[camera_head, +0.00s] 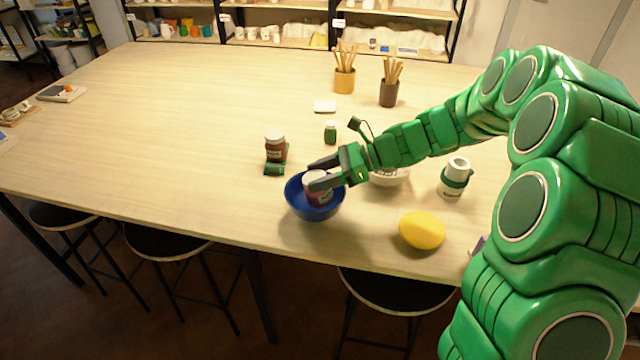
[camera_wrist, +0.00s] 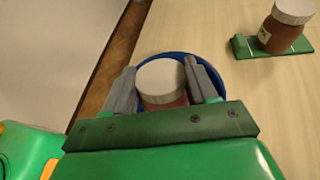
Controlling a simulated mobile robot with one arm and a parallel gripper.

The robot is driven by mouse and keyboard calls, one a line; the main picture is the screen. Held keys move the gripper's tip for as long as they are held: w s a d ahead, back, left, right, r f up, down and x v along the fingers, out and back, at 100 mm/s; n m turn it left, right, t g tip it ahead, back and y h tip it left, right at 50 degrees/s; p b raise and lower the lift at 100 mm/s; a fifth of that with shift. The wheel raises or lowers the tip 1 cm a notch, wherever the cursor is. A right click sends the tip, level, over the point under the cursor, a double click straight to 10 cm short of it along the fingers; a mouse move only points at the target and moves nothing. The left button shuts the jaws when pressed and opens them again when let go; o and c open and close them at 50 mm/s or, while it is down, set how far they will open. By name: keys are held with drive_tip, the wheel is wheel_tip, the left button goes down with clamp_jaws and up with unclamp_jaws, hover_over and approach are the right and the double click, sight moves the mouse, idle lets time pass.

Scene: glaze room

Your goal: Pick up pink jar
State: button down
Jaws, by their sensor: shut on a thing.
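The pink jar (camera_head: 318,193) has a white lid and a dark pinkish body. It is in or just over the blue bowl (camera_head: 297,207) near the table's front edge; I cannot tell whether it touches the bowl. My gripper (camera_head: 318,176) is shut on the jar, with one finger on each side. In the wrist view the jar (camera_wrist: 162,82) shows its lid and upper body between the two grey fingers of my gripper (camera_wrist: 165,88). The blue bowl's rim (camera_wrist: 236,92) shows behind it. The jar's lower part is hidden.
A small green jar (camera_head: 330,132), white bowl (camera_head: 392,178), white-and-green bottle (camera_head: 456,178) and yellow object (camera_head: 422,230) are nearby. The table's left side is largely clear.

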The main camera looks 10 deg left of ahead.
drive_tip(key=shift+s+d+r+m+t+y, duration=1.75)
drive_tip(key=shift+s+d+r, duration=2.8)
drive_tip(key=shift+s+r, duration=2.3)
drive_tip(key=w+a+f, duration=0.3)
drive_tip(key=w+f, duration=0.3)
drive_tip(key=w+a+f, duration=0.2)
drive_tip(key=w+f, duration=0.4)
drive_tip(key=w, duration=0.1)
drive_tip(key=shift+w+a+n, duration=0.25)
drive_tip(key=shift+a+n, duration=0.1)
drive_tip(key=shift+a, duration=0.05)
drive_tip(key=shift+f+t, duration=0.25)
drive_tip(key=shift+f, duration=0.3)
drive_tip(key=shift+c, duration=1.6)
unclamp_jaws()
